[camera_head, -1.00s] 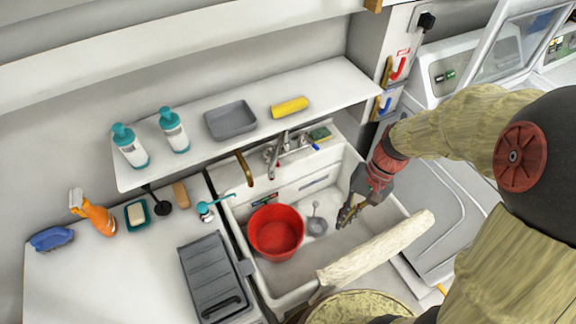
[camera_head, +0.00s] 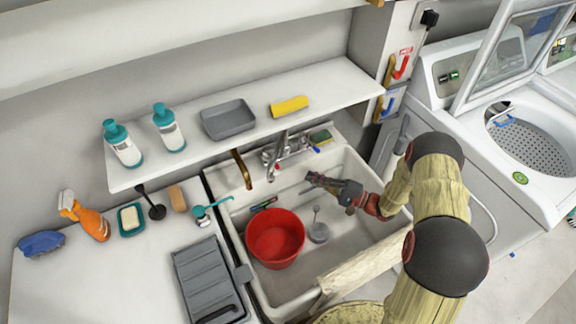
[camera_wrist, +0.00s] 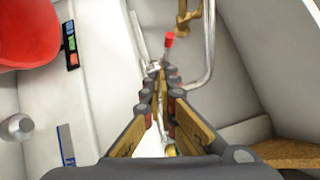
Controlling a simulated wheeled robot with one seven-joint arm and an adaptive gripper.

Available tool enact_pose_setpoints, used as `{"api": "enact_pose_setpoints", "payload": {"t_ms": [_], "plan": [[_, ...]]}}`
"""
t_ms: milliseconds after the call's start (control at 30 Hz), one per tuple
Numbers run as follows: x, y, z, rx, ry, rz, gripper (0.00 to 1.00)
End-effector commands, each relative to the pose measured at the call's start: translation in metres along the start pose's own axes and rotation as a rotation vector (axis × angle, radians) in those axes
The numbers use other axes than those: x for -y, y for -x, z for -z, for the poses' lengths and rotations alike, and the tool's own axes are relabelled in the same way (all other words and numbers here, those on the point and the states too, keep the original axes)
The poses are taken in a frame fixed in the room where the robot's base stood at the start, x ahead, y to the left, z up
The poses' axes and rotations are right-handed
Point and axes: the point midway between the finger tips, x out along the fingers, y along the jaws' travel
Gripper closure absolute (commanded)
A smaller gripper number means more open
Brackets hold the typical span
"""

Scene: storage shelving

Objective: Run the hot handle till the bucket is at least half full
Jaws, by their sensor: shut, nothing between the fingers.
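The red bucket (camera_head: 262,262) stands upright in the sink (camera_head: 340,215); I see no water in it. The metal faucet (camera_head: 281,155) is at the sink's back. Its red-tipped hot handle (camera_head: 277,167) is on the left, and its blue-tipped handle (camera_head: 316,150) is on the right. My gripper (camera_head: 310,180) is shut and empty over the sink, right of the bucket and in front of the faucet. In the wrist view the red-tipped handle (camera_wrist: 169,40) is just beyond my gripper (camera_wrist: 161,72), seemingly apart from it. The bucket (camera_wrist: 28,35) shows at upper left.
A grey strainer-like item (camera_head: 318,232) lies beside the bucket. A shelf (camera_head: 330,90) with bottles, a grey tray (camera_head: 228,120) and a yellow item (camera_head: 289,106) overhangs the back. A whitish board (camera_head: 365,265) crosses the sink's front. The left counter is cluttered.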

Motion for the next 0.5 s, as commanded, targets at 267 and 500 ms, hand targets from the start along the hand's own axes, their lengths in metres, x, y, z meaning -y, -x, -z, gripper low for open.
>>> {"api": "enact_pose_setpoints", "payload": {"t_ms": [267,500], "plan": [[0.011,-0.007,0.002,-0.007,0.126,0.040,1.00],[0.011,-0.045,0.001,-0.004,0.125,0.038,1.00]]}}
